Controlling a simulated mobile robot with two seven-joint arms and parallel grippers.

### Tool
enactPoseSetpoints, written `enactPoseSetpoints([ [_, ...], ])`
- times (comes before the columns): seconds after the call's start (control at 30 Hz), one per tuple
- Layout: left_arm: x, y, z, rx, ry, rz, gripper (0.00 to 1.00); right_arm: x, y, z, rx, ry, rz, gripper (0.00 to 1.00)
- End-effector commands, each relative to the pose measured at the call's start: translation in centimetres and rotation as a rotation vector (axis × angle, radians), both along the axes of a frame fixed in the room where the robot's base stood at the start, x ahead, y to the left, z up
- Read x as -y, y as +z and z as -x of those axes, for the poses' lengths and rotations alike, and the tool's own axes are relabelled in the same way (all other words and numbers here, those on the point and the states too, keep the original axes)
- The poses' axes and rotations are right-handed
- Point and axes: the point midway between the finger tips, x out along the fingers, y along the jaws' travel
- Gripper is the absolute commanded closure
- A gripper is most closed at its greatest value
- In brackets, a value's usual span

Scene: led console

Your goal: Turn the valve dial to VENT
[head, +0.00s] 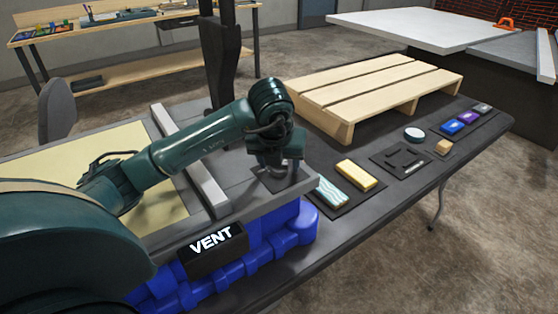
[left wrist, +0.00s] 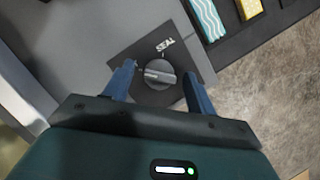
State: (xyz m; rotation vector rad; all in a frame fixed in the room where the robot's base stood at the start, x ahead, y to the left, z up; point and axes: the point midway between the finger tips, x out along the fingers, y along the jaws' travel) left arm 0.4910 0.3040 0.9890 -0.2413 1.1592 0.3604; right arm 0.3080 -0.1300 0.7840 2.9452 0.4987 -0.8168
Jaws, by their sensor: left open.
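The valve dial (left wrist: 158,75) is a round dark grey knob with a raised bar and a pale mark on its left part. It sits on a dark square plate (left wrist: 193,58) with a white SEAL label (left wrist: 165,45) above it. My left gripper (left wrist: 159,72) is open, with one finger on each side of the dial; I cannot tell if they touch it. In the head view my left gripper (head: 275,170) points down over the console's right end and hides the dial. A black sign (head: 212,249) reading VENT is on the console's front. My right gripper is out of view.
The blue-sided console (head: 262,248) stands on a dark table (head: 345,232). To its right are a wavy-striped block (head: 331,192), a yellow block (head: 356,175) and several small items. A wooden pallet (head: 370,88) lies behind. A grey bar (head: 190,165) crosses the console top.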

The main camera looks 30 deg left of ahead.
Motion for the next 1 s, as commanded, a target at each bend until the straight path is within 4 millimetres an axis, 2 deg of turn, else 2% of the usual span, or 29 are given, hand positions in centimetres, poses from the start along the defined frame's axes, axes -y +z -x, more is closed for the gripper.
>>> enactPoseSetpoints([
  [0.27,0.1,0.6,0.2,0.001,-0.002,0.001,0.44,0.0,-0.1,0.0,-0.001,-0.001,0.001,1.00],
  [0.43,0.5,3.2,1.1,0.006,-0.002,0.000,0.44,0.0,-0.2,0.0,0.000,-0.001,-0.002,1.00],
  [0.63,1.2,7.7,2.8,0.006,-0.003,-0.001,0.44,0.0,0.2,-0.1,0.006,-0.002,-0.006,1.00],
  [0.7,1.4,9.4,3.3,0.007,-0.003,-0.004,0.44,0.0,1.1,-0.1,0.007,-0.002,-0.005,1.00],
  [0.83,1.7,11.1,4.0,0.003,-0.002,-0.002,0.44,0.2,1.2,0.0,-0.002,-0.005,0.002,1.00],
  [1.0,2.0,12.1,4.5,0.002,-0.001,-0.001,0.44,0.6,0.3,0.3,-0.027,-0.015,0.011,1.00],
])
